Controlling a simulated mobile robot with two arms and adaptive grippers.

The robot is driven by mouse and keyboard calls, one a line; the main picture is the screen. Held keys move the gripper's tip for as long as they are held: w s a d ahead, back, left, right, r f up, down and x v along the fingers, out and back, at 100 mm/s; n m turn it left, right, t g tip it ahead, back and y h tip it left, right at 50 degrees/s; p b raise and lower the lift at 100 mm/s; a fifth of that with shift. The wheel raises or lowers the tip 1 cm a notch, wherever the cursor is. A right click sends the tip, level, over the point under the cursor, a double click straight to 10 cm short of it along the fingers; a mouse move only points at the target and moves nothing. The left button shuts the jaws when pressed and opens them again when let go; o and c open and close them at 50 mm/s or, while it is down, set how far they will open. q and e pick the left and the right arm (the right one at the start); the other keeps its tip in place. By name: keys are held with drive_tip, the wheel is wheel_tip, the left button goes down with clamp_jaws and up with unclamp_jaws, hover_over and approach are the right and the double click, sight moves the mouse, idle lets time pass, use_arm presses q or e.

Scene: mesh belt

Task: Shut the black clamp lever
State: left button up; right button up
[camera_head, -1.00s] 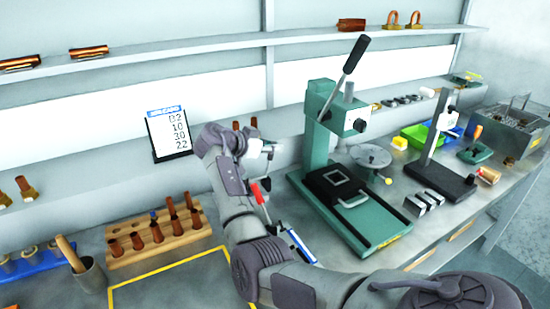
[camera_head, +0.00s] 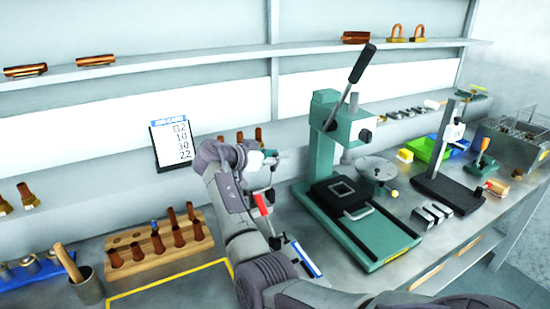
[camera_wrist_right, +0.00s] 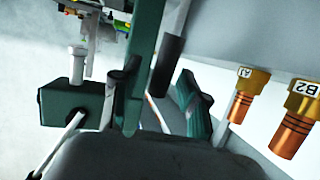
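A long lever with a black grip (camera_head: 363,63) rises steeply from the head of the green press (camera_head: 318,140). A black grip (camera_wrist_right: 168,65) shows upright in the right wrist view, beside a green post. I cannot tell for certain which lever is the clamp lever. My right gripper (camera_head: 270,158) is left of the press, above the bench and apart from the long lever. Its fingers are small and partly hidden by my wrist, so their opening is unclear. My left gripper is out of view.
A red-handled tool (camera_head: 261,203) stands under my right wrist. A wooden rack (camera_head: 160,246) with copper pieces is at left. A stand with a black base (camera_head: 445,190) and an orange-handled tool (camera_head: 484,145) are at right. Bare bench lies inside the yellow outline (camera_head: 190,290).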

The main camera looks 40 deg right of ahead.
drive_tip(key=shift+a, duration=0.15)
drive_tip(key=v, duration=1.1)
drive_tip(key=shift+a, duration=0.4)
drive_tip(key=shift+r, duration=0.15)
